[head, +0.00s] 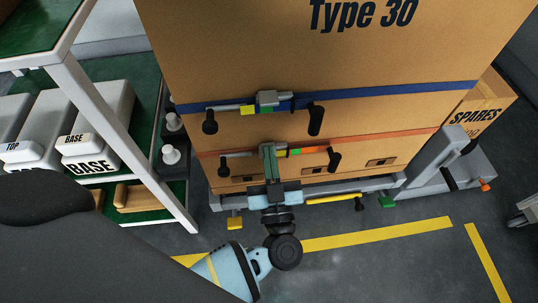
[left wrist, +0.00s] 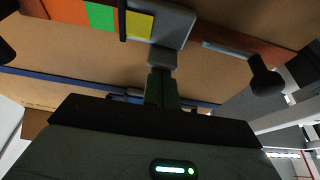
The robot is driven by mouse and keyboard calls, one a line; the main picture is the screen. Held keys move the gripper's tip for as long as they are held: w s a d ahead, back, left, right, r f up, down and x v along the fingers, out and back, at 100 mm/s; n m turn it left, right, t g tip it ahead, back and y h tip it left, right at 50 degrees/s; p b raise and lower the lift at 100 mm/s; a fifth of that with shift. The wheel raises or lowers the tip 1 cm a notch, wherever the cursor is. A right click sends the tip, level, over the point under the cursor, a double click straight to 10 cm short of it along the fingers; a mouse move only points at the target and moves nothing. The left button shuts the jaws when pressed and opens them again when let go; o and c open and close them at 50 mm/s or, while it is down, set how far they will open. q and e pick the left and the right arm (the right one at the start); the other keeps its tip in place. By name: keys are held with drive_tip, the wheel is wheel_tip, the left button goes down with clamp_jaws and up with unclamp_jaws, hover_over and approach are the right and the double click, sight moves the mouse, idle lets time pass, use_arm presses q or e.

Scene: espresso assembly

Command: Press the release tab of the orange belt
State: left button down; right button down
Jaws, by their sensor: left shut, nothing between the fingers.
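The orange belt (head: 405,137) runs across the lower part of a large cardboard box (head: 390,60) marked "Type 30". Its buckle has a grey housing (head: 267,149), a green patch (head: 295,152) and a black-knobbed lever (head: 334,159). In the left wrist view the grey buckle plate (left wrist: 175,24) shows beside a yellow piece (left wrist: 138,25) and a green patch (left wrist: 100,16). My left gripper (head: 271,165) is shut and empty, its tips at the buckle's lower side. In the wrist view the fingers (left wrist: 161,82) meet or nearly meet a grey block; contact is unclear. My right gripper is not in view.
A blue belt (head: 400,91) with a similar buckle (head: 267,98) crosses the box above. A shelf rack (head: 120,130) with white containers stands at left. A "SPARES" box (head: 480,108) is at right. Yellow lines (head: 380,235) mark open floor in front.

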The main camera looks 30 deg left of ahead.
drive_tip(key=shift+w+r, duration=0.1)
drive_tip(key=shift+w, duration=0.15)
